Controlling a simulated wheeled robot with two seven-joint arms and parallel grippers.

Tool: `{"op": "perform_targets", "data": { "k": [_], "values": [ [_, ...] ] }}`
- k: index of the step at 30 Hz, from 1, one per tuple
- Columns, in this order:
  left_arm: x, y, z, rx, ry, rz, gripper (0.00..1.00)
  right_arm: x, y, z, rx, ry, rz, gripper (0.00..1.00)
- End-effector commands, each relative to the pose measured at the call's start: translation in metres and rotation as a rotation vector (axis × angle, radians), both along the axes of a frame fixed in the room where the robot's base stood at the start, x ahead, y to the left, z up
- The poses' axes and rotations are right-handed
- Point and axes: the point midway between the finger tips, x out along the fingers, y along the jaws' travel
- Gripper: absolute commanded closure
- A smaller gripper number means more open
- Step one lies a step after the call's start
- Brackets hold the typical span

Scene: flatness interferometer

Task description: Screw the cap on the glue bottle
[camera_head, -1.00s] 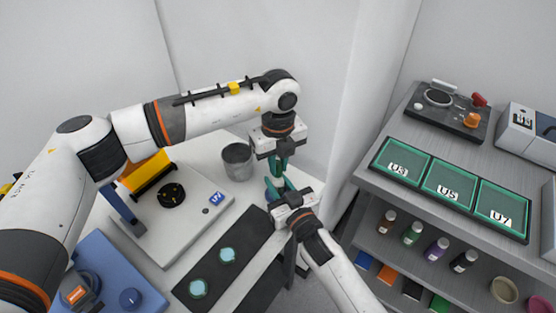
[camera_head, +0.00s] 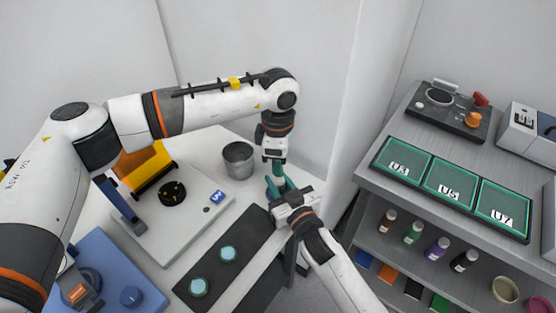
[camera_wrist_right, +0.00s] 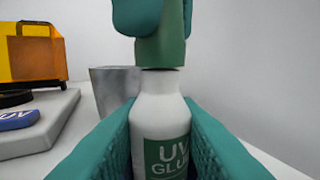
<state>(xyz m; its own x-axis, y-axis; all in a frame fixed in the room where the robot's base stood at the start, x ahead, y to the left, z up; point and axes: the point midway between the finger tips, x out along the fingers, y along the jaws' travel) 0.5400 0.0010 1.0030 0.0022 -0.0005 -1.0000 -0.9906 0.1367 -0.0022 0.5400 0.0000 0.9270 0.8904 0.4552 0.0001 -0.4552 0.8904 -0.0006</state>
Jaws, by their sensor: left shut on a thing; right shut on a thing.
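The white glue bottle (camera_wrist_right: 158,115) with a green "UV GLUE" label stands upright between the teal fingers of my right gripper (camera_head: 277,189), which is shut on it. The green cap (camera_wrist_right: 161,50) sits upright over the bottle's neck, with a thin dark line where the two meet. I cannot tell how far it is threaded. My left gripper (camera_head: 278,168) comes down from above and is shut on the cap; its teal fingertips show at the top of the right wrist view. In the head view the fingers mostly hide bottle and cap.
A grey metal cup (camera_head: 238,160) stands close left of the grippers. A white base plate (camera_head: 178,220) with a "UV" tag and a dark mat (camera_head: 222,262) with two round teal pieces lie nearby. At right is a shelf with green trays (camera_head: 449,186) and small bottles.

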Motion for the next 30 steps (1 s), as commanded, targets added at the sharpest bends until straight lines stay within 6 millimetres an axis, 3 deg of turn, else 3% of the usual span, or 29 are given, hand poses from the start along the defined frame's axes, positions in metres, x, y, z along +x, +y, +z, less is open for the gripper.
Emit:
{"op": "perform_targets", "data": {
  "k": [9,13,17,18,23,30],
  "values": [
    [0.0015,-0.0005,0.0001,0.0,-0.002,-0.72,1.0,-0.0001,-0.0003,-0.0009,-0.001,0.002,-0.001,1.0],
    [0.0017,-0.0008,0.0,0.001,-0.002,-0.937,1.0,-0.0001,-0.0003,-0.0009,-0.001,0.002,-0.001,1.0],
    [0.0016,-0.0008,-0.0001,0.0,-0.002,-0.934,1.0,-0.0002,-0.0003,-0.0009,-0.001,0.002,0.0,1.0],
    [0.0017,-0.0008,-0.0001,0.0,-0.002,-0.934,0.81,-0.0002,-0.0002,-0.0009,-0.001,0.002,0.0,1.0],
    [0.0016,-0.0007,-0.0002,0.0,-0.001,-0.933,0.57,-0.0002,-0.0002,-0.0009,-0.001,0.002,0.0,1.0],
    [0.0015,-0.0007,-0.0001,0.0,-0.001,-0.932,0.57,-0.0002,-0.0002,-0.0009,-0.001,0.002,0.0,1.0]
  ]
}}
